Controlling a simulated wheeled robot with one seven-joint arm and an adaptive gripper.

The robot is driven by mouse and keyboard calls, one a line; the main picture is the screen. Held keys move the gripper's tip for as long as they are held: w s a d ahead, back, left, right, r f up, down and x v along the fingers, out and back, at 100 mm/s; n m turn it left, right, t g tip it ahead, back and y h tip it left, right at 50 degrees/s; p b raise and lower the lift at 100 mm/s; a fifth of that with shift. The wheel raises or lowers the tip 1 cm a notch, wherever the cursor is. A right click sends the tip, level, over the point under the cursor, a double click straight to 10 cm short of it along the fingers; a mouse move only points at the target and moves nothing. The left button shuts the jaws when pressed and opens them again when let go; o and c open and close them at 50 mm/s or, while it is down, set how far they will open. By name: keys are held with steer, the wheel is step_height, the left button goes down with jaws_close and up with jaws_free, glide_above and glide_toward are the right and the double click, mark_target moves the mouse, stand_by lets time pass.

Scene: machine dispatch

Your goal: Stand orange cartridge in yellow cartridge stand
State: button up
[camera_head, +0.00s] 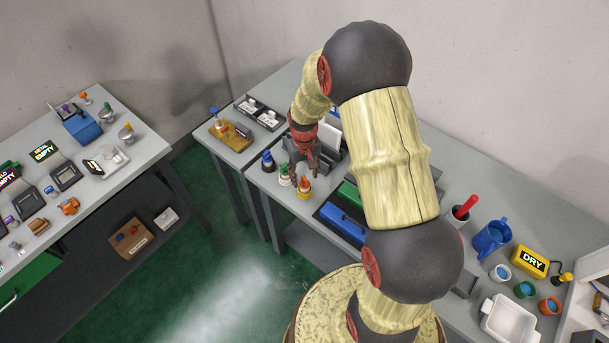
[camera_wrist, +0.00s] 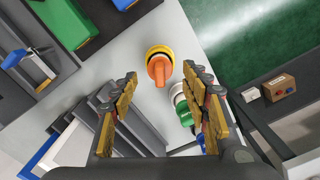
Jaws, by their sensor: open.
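The orange cartridge (camera_head: 304,184) is at the front edge of the table, with a yellow round base, apparently the yellow stand (camera_head: 304,195), around its foot. In the wrist view the orange cartridge (camera_wrist: 159,70) shows from above inside the yellow ring (camera_wrist: 150,52). I cannot tell how deep it sits. My gripper (camera_wrist: 160,75) is open and empty, its two fingers on either side of the cartridge in that view and apart from it. In the head view my gripper (camera_head: 305,168) hangs just behind and above the cartridge.
A green-topped item in a white base (camera_head: 285,176) and a blue-topped one (camera_head: 267,160) stand close beside the cartridge. A grey stepped rack (camera_wrist: 90,115) is left of my fingers. Blue (camera_head: 343,223) and green boxes lie rightward. The table edge is near.

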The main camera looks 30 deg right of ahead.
steer(key=shift+r+p, duration=1.05)
steer(key=shift+r, duration=0.8)
steer(key=s+a+r+t+b, duration=0.3)
steer(key=s+a+r+b, duration=0.2)
steer(key=s+r+b, duration=0.3)
steer(key=s+a+r+n+t+b, duration=0.1)
steer(key=s+a+r+b, duration=0.4)
steer(key=s, duration=0.8)
step_height(320, 180, up, 3)
steer(key=t+b, duration=0.1)
steer(key=b, duration=0.2)
steer(key=shift+s+a+n+t, duration=0.2)
steer(key=shift+n+t, duration=0.1)
steer(key=shift+t, duration=0.1)
